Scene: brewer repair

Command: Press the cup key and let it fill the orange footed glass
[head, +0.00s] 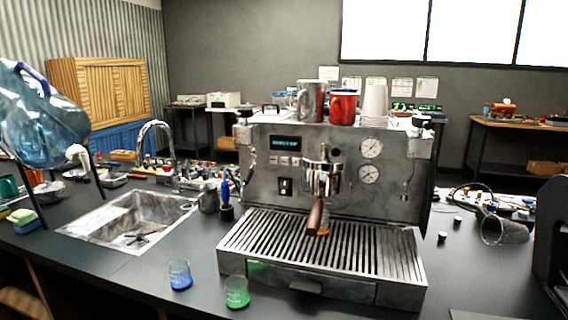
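The steel espresso machine (262,190) stands on the dark counter in the middle of the head view. Its small lit display (285,143) is at the upper left of the front, with a row of small keys (285,160) under it. I cannot read which is the cup key. A portafilter with a brown wooden handle (314,217) sits in the group head and points toward me. A bit of orange (325,233) shows on the drip tray (255,232) behind the handle; it may be the orange footed glass, mostly hidden. Neither gripper is in view.
A blue-bottomed glass (179,275) and a green-bottomed glass (237,292) stand in front of the machine's left corner. A sink (105,220) is at left, below a big blue bottle (40,115). Mugs and paper cups (374,103) stand on the machine. A jug (500,230) lies at right.

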